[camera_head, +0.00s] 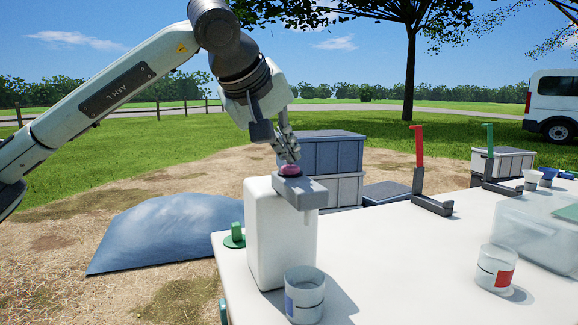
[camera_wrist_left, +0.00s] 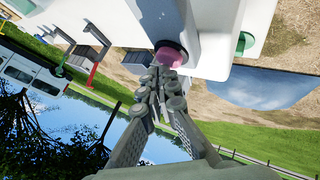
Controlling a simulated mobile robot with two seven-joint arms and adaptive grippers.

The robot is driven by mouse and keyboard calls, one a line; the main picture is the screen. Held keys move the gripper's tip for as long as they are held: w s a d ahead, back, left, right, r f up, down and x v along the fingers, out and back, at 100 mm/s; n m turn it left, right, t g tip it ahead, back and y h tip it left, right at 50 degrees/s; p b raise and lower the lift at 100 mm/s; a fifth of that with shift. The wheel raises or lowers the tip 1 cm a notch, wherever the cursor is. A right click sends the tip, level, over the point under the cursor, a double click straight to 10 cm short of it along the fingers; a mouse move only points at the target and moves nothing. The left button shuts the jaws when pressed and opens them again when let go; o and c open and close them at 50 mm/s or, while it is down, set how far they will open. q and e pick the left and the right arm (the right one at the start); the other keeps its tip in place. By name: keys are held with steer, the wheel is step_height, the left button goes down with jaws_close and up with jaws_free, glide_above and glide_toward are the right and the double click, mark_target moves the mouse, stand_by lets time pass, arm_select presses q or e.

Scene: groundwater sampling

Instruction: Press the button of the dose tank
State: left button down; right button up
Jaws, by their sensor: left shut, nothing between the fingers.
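The dose tank (camera_head: 280,235) is a white upright box at the left end of the table, with a grey bracket (camera_head: 301,192) at its top. A pink round button (camera_head: 290,170) sits on top of the bracket. My left gripper (camera_head: 291,158) is shut and empty, its fingertips right at the button from above. In the left wrist view the closed fingertips (camera_wrist_left: 162,70) are at the pink button (camera_wrist_left: 171,56) and overlap its edge. I cannot tell whether the button is pushed down. My right gripper is not in view.
A beaker with a blue mark (camera_head: 304,296) stands in front of the tank. A beaker with a red mark (camera_head: 495,268) and a clear bin (camera_head: 540,232) stand at the right. Red (camera_head: 419,150) and green (camera_head: 488,155) upright holders stand at the back. The white table's middle is clear.

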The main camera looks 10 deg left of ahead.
mark_target(287, 167)
arm_select(q)
steer(key=shift+f, duration=0.4)
steer(key=shift+r, duration=0.1)
steer(key=shift+r+p, duration=0.4)
steer(key=shift+r, duration=0.35)
step_height(287, 167, up, 6)
steer(key=p, duration=0.4)
steer(key=shift+p, duration=0.3)
stand_by(1.8)
